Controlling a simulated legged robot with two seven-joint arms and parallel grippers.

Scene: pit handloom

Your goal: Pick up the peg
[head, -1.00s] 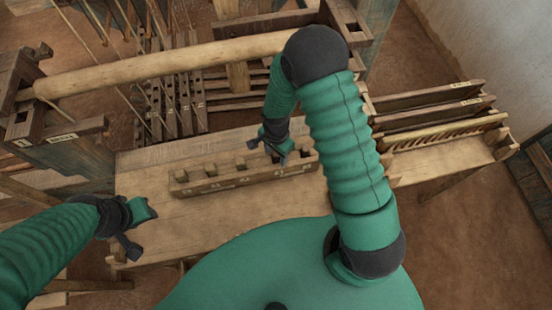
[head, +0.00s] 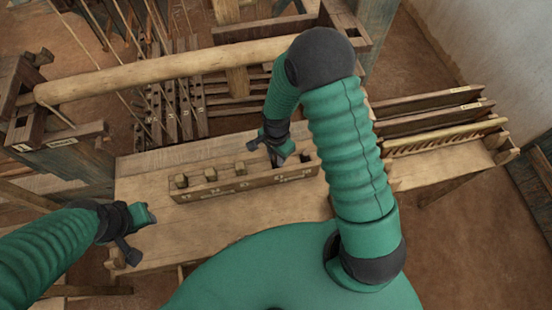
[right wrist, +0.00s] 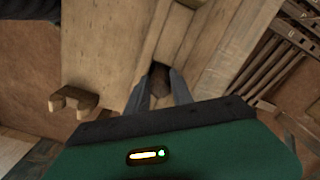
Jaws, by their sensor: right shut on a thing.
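A long wooden rack (head: 215,191) with several square-headed pegs lies on the wooden bench. Pegs stand upright at its left (head: 181,181) and middle (head: 240,168). My right gripper (head: 277,160) is at the rack's right part, shut on a peg that its fingers mostly hide in the head view. In the right wrist view both fingers (right wrist: 161,92) point down at the rack, with the dark peg end (right wrist: 160,74) between their tips. I cannot tell whether that peg is raised. My left gripper (head: 140,232) hangs apart, over the bench's left front edge; its jaw opening is unclear.
A thick round beam (head: 170,68) crosses behind the bench (head: 290,205). Upright slats and cords stand behind it. Labelled boards and a toothed comb (head: 445,137) stand at the bench's right. The bench top before the rack is clear.

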